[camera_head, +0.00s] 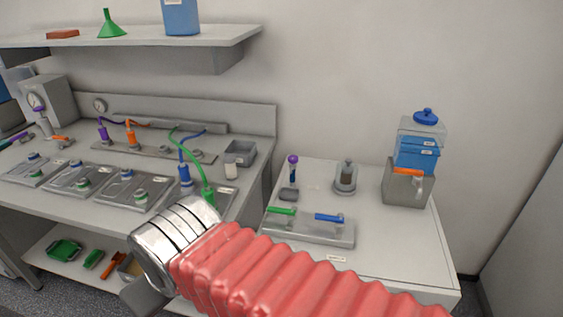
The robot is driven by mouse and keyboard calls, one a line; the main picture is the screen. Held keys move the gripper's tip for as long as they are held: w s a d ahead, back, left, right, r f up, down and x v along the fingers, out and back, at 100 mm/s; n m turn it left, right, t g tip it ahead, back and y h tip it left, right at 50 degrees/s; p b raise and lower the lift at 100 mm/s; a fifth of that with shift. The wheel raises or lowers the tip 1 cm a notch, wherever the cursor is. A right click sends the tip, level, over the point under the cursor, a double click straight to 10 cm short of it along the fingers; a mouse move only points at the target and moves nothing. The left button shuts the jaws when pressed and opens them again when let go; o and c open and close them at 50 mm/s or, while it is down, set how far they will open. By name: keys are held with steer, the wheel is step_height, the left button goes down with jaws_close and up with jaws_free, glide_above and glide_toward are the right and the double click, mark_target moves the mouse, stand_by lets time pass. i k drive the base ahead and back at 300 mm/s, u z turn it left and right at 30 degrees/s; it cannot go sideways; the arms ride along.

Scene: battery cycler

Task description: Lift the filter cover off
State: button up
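A filter unit stands at the back right of the right-hand bench. Its grey housing (407,185) holds blue filter blocks (416,154). A clear cover (422,130) with a blue knob (425,116) sits on top of them. An orange-handled latch (408,171) is on the housing front. My arm, in a red ribbed sleeve with a silver end, crosses the lower middle, well to the left of the filter unit. A grey part of my gripper (143,296) shows below the silver end. Its fingertips are hidden, and nothing held is visible.
The left bench carries several grey trays and hoses. A shelf (140,36) overhangs it. The bench front right is clear.

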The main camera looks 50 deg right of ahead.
mark_target(346, 175)
steer(key=z, duration=1.85)
steer(key=k, duration=0.4)
steer(key=z, duration=0.4)
steer(key=i, duration=0.5)
steer(key=u, duration=0.05)
